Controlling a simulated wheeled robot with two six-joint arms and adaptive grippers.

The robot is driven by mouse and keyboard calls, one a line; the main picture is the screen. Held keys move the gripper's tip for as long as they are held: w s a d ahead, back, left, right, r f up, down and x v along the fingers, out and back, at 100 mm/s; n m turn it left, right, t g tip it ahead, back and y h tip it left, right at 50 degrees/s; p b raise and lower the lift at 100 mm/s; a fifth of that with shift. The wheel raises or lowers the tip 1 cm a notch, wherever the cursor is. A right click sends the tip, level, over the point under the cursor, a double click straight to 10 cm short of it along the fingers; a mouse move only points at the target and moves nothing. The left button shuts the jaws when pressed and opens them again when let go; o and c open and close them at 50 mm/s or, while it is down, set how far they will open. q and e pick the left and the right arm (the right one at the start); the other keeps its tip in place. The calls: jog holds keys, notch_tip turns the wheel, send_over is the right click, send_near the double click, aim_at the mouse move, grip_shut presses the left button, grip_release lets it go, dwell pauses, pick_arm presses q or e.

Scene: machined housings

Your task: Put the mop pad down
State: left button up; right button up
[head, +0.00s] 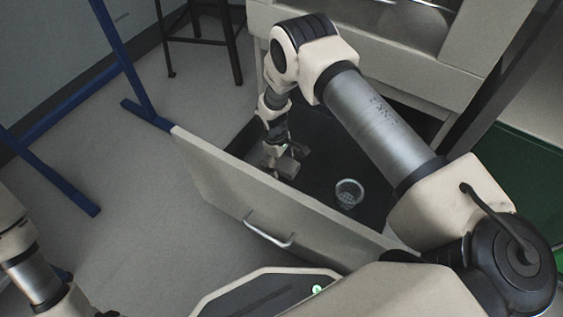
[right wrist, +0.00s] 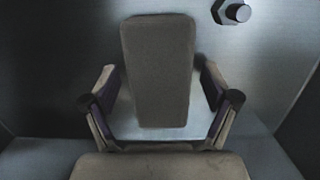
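The grey mop pad (right wrist: 158,70) shows in the right wrist view as a long, slightly tapered block between the two fingers of my right gripper (right wrist: 160,90). The fingers are spread wide, one on each side, and thin gaps show between them and the pad's edges. In the head view my right gripper (head: 283,163) is low inside the open dark compartment (head: 318,213), behind the pale panel. The pad is hard to tell from the fingers there. Only links of my left arm show at the lower left; its gripper is out of view.
A pale panel (head: 260,200) with a metal handle (head: 268,233) stands in front of the compartment. A blue frame (head: 125,60) and a dark stool (head: 205,40) stand at the upper left.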

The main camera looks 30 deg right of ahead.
notch_tip(320, 180, up, 12)
jog(key=w+a+p, duration=0.1)
jog(key=p, duration=0.4)
jog(key=shift+w+p, duration=0.3)
jog(key=shift+r, duration=0.15)
